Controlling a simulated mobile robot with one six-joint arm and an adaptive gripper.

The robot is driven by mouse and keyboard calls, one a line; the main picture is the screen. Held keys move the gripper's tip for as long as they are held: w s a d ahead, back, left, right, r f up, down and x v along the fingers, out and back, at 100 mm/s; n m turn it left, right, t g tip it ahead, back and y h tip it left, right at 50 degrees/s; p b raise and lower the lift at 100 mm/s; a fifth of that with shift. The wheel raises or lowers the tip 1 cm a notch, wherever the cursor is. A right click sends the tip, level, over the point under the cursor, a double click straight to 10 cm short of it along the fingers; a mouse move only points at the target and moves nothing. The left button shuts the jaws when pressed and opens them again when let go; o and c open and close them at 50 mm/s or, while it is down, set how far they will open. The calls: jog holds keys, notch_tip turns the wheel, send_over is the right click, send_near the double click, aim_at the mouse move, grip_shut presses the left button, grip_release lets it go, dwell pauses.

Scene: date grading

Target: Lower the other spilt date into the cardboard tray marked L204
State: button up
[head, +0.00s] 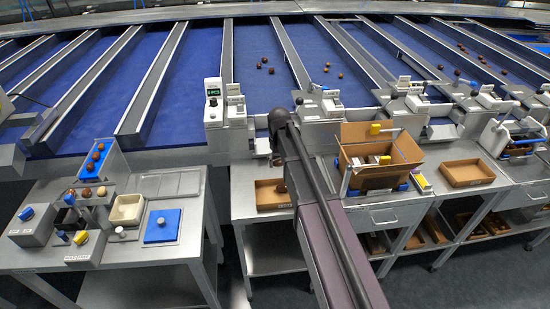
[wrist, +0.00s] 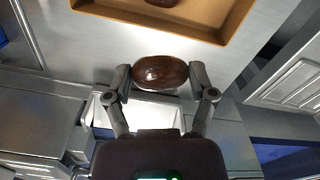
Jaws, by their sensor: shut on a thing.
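My gripper (wrist: 160,76) is shut on a glossy dark brown date (wrist: 160,70), held crosswise between its two fingertips. A shallow cardboard tray (wrist: 240,12) is at the top of the wrist view, beyond the held date; the date is not over it in that picture. Another brown date (wrist: 161,2) lies in this tray, cut off by the picture edge. In the head view a cardboard tray (head: 268,207) sits on the steel bench left of my arm, with a dark date at its right side. Its label is too small to read. My arm hides the gripper there.
An open cardboard box (head: 405,150) with things inside stands right of my arm. A second cardboard tray (head: 467,174) lies farther right. A grey scale unit (head: 213,110) stands behind the bench. The left bench (head: 180,262) holds a blue-lidded block and several dates.

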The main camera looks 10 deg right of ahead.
jog(key=shift+s+d+f+b, duration=0.2)
jog(key=shift+s+f+b, duration=0.15)
jog(key=shift+f, duration=0.2)
jog(key=shift+s+d+f+b, duration=0.15)
jog(key=shift+s+f+b, duration=0.1)
jog(key=shift+f+b, duration=0.25)
jog(key=shift+f, duration=0.15)
jog(key=shift+f+b, duration=1.15)
jog(key=shift+b, duration=0.05)
jog(key=shift+f+b, duration=0.7)
dwell(1.2)
jog(key=o, duration=0.6)
jog(key=shift+r, duration=0.1)
